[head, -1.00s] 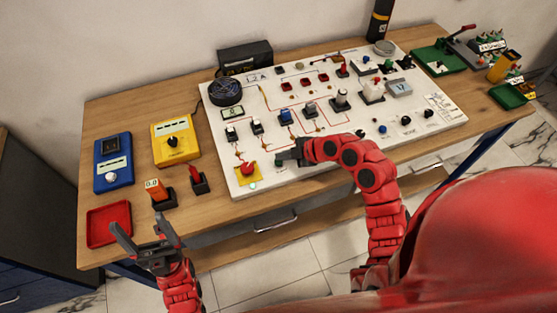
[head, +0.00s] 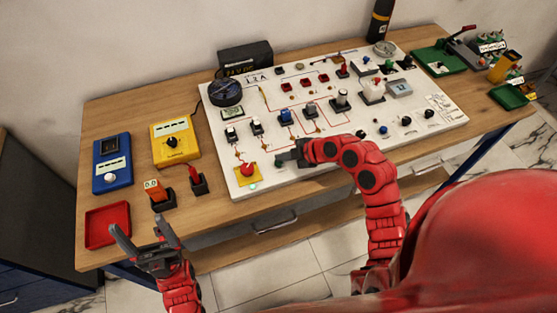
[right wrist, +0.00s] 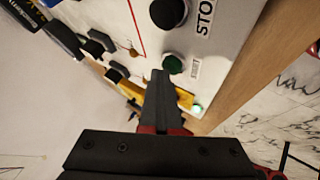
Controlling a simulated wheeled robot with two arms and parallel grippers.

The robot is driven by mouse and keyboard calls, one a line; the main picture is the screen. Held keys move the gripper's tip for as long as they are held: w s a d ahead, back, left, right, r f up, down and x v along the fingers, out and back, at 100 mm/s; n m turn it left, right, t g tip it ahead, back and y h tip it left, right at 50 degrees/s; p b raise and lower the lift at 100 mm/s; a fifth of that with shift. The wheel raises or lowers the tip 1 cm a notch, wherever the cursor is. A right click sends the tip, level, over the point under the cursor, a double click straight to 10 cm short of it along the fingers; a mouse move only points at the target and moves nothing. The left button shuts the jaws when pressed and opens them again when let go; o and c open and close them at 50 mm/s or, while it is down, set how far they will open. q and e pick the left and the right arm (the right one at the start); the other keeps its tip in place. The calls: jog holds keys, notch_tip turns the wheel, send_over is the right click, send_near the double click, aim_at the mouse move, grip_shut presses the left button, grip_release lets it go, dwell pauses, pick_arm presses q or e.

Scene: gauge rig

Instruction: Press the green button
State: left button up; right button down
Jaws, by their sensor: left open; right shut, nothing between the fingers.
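The green button (right wrist: 173,64) sits on the white panel (right wrist: 135,15) beside a small label, below a dark round button marked STOP (right wrist: 168,12) in the right wrist view. My right gripper (right wrist: 160,76) is shut and empty, its tips right beside the green button in that view. I cannot tell whether they touch it. In the head view the right gripper (head: 283,157) is low over the panel's front part, and the button is largely hidden by the fingertips. My left gripper (head: 140,229) is open and empty near the table's front left edge.
A red mushroom button (head: 247,169) on a yellow plate is left of my right gripper. Several switches and knobs crowd the panel. A red tray (head: 108,243), a blue box (head: 112,180) and a yellow meter (head: 175,151) stand at left.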

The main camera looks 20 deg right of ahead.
aim_at(282, 164)
jog(key=shift+r, duration=0.85)
notch_tip(282, 164, up, 5)
jog(key=shift+p, duration=0.95)
